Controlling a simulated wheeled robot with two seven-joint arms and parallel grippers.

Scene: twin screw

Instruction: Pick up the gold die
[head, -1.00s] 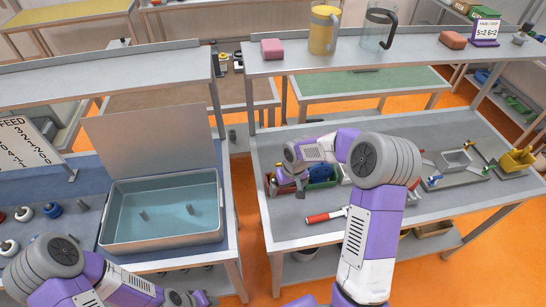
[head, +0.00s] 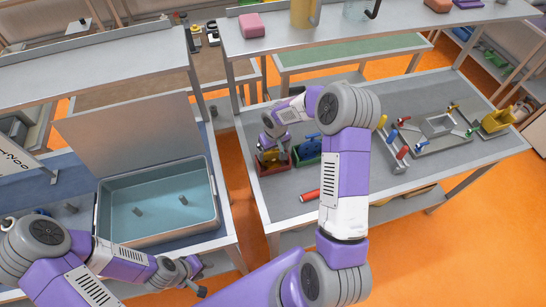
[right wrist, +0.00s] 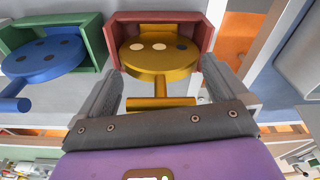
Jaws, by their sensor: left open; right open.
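The gold die (right wrist: 160,62) is a round disc with several dark and pale spots and a short handle. It sits in a red bin (right wrist: 207,32) on the right-hand table; in the head view the die (head: 268,157) is partly hidden by my right gripper. My right gripper (right wrist: 160,90) is open, with one finger on each side of the die's handle and nothing clearly gripped. In the head view my right gripper (head: 272,138) is over the red bin. My left gripper (head: 198,276) is empty at the front edge of the left table.
A blue die (right wrist: 45,55) lies in a green bin (right wrist: 97,40) beside the red bin. A red-handled tool (head: 310,195) lies in front. Coloured levers and a grey fixture (head: 437,126) stand to the right. A water-filled tray (head: 157,205) with an upright lid is on the left table.

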